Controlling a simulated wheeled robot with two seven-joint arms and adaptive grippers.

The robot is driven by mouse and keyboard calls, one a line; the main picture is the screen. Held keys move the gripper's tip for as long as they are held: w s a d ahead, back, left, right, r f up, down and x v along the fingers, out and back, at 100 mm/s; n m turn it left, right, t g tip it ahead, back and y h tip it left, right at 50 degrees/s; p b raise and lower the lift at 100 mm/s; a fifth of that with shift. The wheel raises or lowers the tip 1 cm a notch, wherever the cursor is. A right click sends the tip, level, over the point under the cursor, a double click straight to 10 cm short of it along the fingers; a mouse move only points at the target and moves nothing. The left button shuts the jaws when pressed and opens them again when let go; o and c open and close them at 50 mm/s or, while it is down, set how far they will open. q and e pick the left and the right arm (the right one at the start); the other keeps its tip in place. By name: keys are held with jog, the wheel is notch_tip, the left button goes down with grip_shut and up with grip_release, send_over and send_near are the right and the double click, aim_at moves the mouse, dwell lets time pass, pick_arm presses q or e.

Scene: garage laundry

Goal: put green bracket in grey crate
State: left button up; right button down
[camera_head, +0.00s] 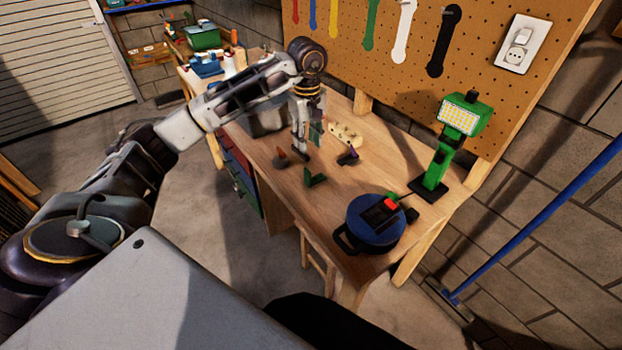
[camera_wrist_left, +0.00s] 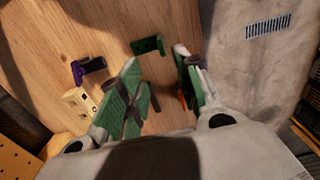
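The green bracket (camera_head: 314,178) lies on the wooden workbench, towards its front edge. In the left wrist view it (camera_wrist_left: 148,45) lies just beyond the fingertips, apart from them. My left gripper (camera_head: 302,150) points down above the bench, behind the bracket in the head view. Its green-padded fingers (camera_wrist_left: 160,80) are spread, with bare wood showing between them. A grey container (camera_head: 266,125), likely the grey crate, stands on the bench behind my left forearm, which hides much of it. My right gripper is in neither view.
An orange-and-dark piece (camera_head: 281,158), a purple-and-black bracket (camera_head: 348,156) and a beige piece with holes (camera_head: 345,134) lie near the gripper. A blue round container (camera_head: 372,228) and a green work lamp (camera_head: 435,165) stand to the right. A pegboard (camera_head: 500,60) rises behind.

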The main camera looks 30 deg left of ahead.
aim_at(307, 170)
pick_arm(q)
jog(key=shift+f+p, duration=0.45)
jog(key=shift+f, duration=3.85)
jog(key=shift+f, duration=0.15)
jog(key=shift+s+f+p, duration=0.15)
jog(key=shift+f+p, duration=0.4)
jog(key=shift+f, duration=1.9)
grip_shut()
